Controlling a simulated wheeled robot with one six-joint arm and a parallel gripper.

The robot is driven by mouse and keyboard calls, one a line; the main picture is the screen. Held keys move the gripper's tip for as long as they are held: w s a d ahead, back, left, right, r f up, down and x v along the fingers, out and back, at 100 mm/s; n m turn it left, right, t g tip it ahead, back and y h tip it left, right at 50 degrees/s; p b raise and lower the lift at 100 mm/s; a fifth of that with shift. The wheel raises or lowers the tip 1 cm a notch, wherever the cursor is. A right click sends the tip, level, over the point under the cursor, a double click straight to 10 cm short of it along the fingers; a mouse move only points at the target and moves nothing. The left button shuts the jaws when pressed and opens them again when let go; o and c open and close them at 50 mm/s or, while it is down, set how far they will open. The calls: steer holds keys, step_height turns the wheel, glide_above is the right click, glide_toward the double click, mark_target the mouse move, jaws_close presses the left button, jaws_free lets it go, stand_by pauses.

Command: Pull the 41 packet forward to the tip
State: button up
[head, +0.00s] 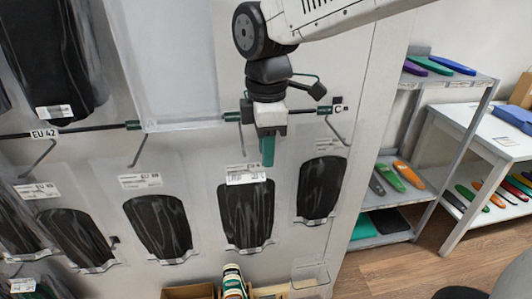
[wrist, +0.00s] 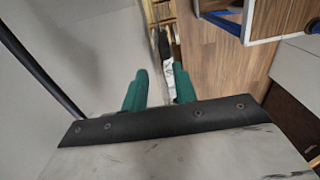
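The packet under my gripper hangs on the wall in the head view, a clear bag with a dark sheet (head: 246,214) and a white label (head: 246,177) at its top. Its size print is too small to read surely, so I cannot confirm it is the 41 packet. My gripper (head: 268,152) points down just above and right of that label. In the wrist view its two green fingers (wrist: 160,92) stand apart. A narrow white and black item shows between and beyond them; I cannot tell whether it is the packet. Whether the fingers touch the packet is hidden.
Similar packets hang left (head: 158,224) and right (head: 320,188). Hooks and a dark rail, with an EU 42 tag (head: 44,133), run above them. A small box of items (head: 233,282) stands below. A grey shelf (head: 388,228) with coloured insoles stands to the right.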

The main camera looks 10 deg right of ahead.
step_height(320, 180, up, 6)
steer(key=shift+s+r, duration=0.1)
stand_by(0.4)
steer(key=s+d+f+m, duration=0.4)
steer(key=s+d+m, duration=0.4)
steer(key=s+d+f+m+t, duration=0.1)
steer(key=s+d+f+m, duration=0.3)
steer(key=s+d+m, duration=0.5)
steer(key=shift+s+m, duration=0.15)
steer(key=shift+m, duration=0.15)
